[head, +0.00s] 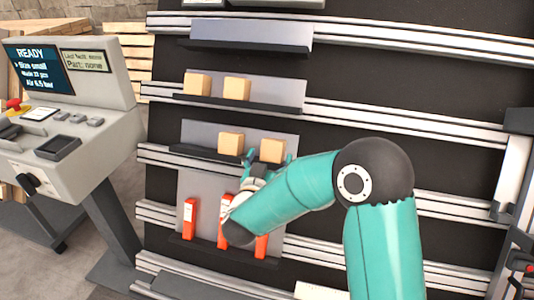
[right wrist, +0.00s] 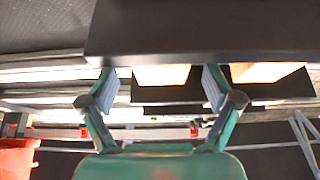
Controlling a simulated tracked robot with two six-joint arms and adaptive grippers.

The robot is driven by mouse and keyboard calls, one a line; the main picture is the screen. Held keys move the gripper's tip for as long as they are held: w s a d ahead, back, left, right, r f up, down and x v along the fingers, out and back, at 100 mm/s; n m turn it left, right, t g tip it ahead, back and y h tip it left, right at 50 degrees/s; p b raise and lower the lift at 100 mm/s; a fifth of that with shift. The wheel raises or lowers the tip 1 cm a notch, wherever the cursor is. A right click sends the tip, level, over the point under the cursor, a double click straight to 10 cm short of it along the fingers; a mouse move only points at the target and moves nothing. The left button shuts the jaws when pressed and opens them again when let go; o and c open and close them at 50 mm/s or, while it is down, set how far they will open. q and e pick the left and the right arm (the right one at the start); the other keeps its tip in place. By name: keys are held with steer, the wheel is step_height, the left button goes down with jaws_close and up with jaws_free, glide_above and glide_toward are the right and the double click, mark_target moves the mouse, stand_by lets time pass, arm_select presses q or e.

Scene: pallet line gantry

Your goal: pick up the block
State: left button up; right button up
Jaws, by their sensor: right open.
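Pale wooden blocks sit in pairs on two shelves of the rack in the head view. The lower shelf (head: 190,151) holds a left block (head: 231,143) and a right block (head: 272,150). My right gripper (head: 267,161) is open just below and in front of this pair, its fingers pointing up at the shelf. In the right wrist view its open fingers (right wrist: 160,86) stand apart, with one block (right wrist: 160,75) showing between and beyond them, and another block (right wrist: 265,72) to the right. I cannot tell if the fingers touch anything. My left gripper is out of view.
The upper shelf (head: 250,104) holds an upper-left block (head: 197,83) and an upper-right block (head: 237,89). Several orange parts, one at the left (head: 190,218), stand on a shelf below. A control console (head: 70,120) stands left. A dark shelf edge (right wrist: 200,35) spans the wrist view's top.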

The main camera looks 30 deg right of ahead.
mark_target(274, 147)
steer(key=x, duration=0.5)
steer(key=shift+a, duration=0.1)
steer(key=c, duration=1.3)
steer(key=shift+r, duration=0.1)
